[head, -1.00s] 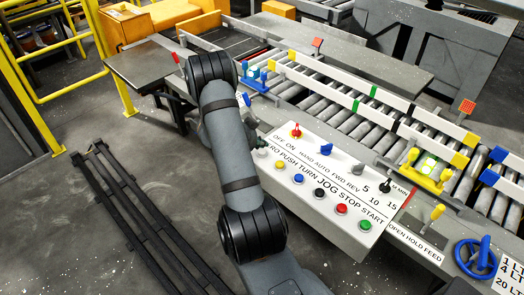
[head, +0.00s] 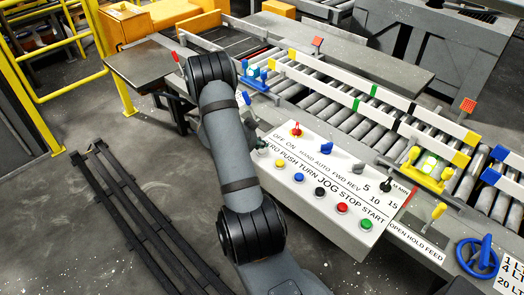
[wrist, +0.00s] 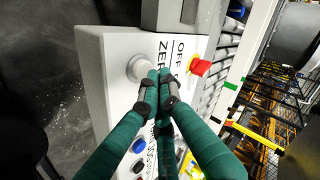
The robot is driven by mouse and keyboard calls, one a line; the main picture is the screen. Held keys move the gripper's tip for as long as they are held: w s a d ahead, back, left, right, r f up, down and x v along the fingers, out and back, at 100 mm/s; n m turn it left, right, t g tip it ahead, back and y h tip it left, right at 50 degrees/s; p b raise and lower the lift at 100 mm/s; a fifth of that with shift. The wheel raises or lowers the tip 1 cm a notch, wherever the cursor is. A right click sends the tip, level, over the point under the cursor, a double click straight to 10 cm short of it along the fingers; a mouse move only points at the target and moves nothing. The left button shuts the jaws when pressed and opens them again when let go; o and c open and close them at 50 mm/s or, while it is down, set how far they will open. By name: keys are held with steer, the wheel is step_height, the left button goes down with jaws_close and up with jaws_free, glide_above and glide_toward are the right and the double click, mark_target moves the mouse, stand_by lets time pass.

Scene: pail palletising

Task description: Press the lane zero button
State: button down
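The lane zero button is the pale grey round button (wrist: 140,68) beside the partly hidden "ZE…" lettering on the white control panel (wrist: 92,70) in the wrist view. In the head view my arm hides it. My gripper (wrist: 160,76) has teal fingers with their tips together and nothing visible between them. The tips appear just right of the button in the wrist view, over the lettering; I cannot tell whether they touch the button or panel. In the head view the gripper is mostly hidden behind my arm, at the panel's left end.
A red selector switch (wrist: 200,67) stands by "OFF". Yellow (head: 279,163), blue (head: 298,178), black (head: 319,193), red (head: 341,209) and green (head: 365,225) buttons line the panel. A roller conveyor (head: 345,118) runs behind. A blue handwheel (head: 478,258) is at right.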

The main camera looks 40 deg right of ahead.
mark_target(261, 151)
steer(key=shift+f+b, duration=0.45)
steer(key=shift+f, duration=0.1)
stand_by(0.7)
stand_by(0.3)
steer(key=shift+r+p, duration=0.85)
steer(key=shift+r, duration=0.1)
steer(key=shift+r+p, duration=2.2)
steer(key=shift+r, duration=0.3)
steer(key=shift+f, duration=0.1)
step_height(261, 151, up, 4)
steer(key=p, duration=0.3)
steer(key=shift+p, duration=0.3)
steer(key=shift+f, duration=0.1)
